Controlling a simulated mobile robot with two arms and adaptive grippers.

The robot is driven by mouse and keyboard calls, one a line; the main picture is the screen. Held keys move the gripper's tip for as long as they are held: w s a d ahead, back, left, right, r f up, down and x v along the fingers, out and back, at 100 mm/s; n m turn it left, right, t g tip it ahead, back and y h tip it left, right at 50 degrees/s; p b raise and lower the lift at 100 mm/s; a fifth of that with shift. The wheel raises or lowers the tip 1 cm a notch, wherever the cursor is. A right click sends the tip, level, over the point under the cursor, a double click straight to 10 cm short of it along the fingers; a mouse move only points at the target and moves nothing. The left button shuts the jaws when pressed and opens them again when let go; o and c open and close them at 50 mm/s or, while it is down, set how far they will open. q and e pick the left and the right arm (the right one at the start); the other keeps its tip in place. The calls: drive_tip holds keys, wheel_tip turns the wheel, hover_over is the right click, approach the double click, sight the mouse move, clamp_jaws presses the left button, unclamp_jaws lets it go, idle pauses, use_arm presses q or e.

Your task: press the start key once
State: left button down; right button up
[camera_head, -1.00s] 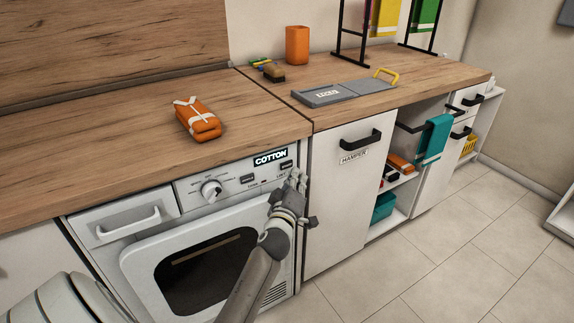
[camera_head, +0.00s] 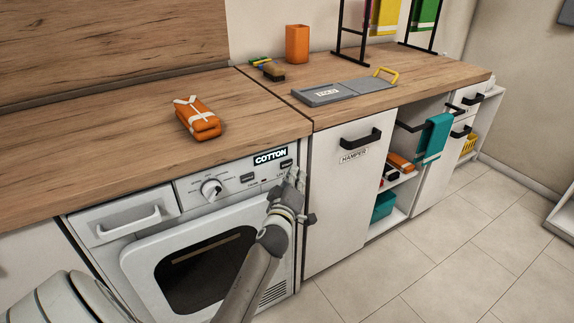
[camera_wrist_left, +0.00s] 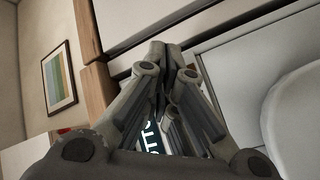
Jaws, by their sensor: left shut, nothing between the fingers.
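The white washing machine (camera_head: 110,228) stands under the counter in the head view. Its control panel has a round knob (camera_head: 211,188), a display reading COTTON (camera_head: 270,157) and two dark keys, a left key (camera_head: 247,177) and a right key (camera_head: 286,164). The small print under the keys is too small to read, so I cannot tell which is start. My left gripper (camera_head: 293,174) is shut and empty, its tips just by the right key; contact cannot be told. In the left wrist view its closed fingers (camera_wrist_left: 162,52) partly hide the COTTON display (camera_wrist_left: 152,140). My right gripper is not in view.
The wooden counter (camera_head: 90,150) overhangs the panel closely. An orange tied bundle (camera_head: 198,118) lies on it. The hamper door (camera_head: 335,215) with its black handle (camera_head: 360,140) is right of the machine. The floor (camera_head: 430,260) is clear.

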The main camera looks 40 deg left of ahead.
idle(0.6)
use_arm(q)
drive_tip(key=shift+w+a, duration=0.15)
drive_tip(key=shift+a, duration=0.25)
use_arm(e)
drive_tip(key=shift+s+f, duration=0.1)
use_arm(q)
drive_tip(key=shift+w+a, duration=0.1)
drive_tip(key=shift+a, duration=0.1)
drive_tip(key=shift+w+a, duration=0.1)
drive_tip(key=shift+a, duration=0.05)
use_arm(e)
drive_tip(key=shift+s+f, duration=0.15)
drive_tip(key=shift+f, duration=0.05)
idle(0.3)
use_arm(q)
drive_tip(key=shift+s+d, duration=0.35)
drive_tip(key=shift+d, duration=0.4)
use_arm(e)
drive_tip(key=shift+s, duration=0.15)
